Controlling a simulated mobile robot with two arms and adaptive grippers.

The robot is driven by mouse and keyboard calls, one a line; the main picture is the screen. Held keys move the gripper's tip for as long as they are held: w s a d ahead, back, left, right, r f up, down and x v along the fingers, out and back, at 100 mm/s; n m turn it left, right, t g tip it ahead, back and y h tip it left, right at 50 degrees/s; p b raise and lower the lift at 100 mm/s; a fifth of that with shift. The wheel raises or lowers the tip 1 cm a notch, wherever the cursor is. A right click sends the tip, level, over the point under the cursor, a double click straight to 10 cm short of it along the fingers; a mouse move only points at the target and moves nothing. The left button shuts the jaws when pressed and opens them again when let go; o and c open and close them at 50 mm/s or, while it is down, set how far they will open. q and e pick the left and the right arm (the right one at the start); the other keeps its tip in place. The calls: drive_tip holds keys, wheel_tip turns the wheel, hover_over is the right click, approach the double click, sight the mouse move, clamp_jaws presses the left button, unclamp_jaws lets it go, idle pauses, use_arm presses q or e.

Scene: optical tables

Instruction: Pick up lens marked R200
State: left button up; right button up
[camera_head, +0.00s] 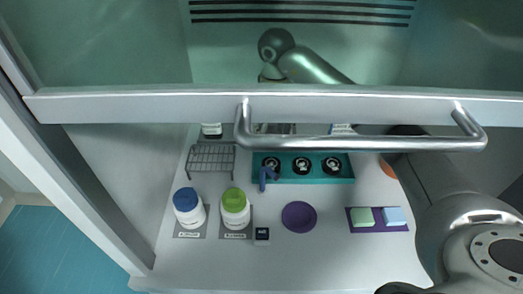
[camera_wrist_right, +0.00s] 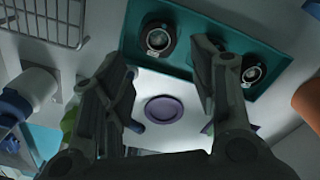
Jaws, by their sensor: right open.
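Three round black-rimmed lenses (camera_head: 302,165) sit in a row in a teal tray (camera_head: 345,179) inside the hood. No R200 marking can be read. The wrist view shows the left lens (camera_wrist_right: 158,38) and the right lens (camera_wrist_right: 252,72); the middle one seems hidden behind a finger. My right gripper (camera_wrist_right: 165,70) is open and empty, with its fingers apart above the tray's front edge. In the head view its wrist shows through the glass and the sash bar hides most of the gripper. My left gripper is not in view.
A sash with a metal handle (camera_head: 345,143) crosses the hood front. A blue tool (camera_head: 268,176) leans at the tray's front edge. Nearby are a wire rack (camera_head: 211,158), blue-capped (camera_head: 187,206) and green-capped (camera_head: 235,207) bottles, a purple dish (camera_head: 299,217) and colored blocks (camera_head: 362,217).

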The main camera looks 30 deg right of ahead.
hover_over(271, 163)
drive_tip(key=f, duration=0.4)
drive_tip(key=shift+s+d+f+p, duration=0.15)
drive_tip(key=shift+s+f+p, duration=0.15)
drive_tip(key=shift+p, duration=0.1)
drive_tip(key=shift+f, duration=0.25)
drive_tip(key=f+p, duration=0.1)
drive_tip(key=f, duration=0.3)
drive_tip(key=shift+w+f+p, duration=0.15)
drive_tip(key=shift+w+p, duration=0.05)
drive_tip(key=shift+p, duration=0.15)
drive_tip(key=shift+f, duration=0.5)
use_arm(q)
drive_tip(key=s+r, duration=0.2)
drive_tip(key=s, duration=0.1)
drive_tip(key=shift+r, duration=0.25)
use_arm(e)
drive_tip(key=c, duration=0.7)
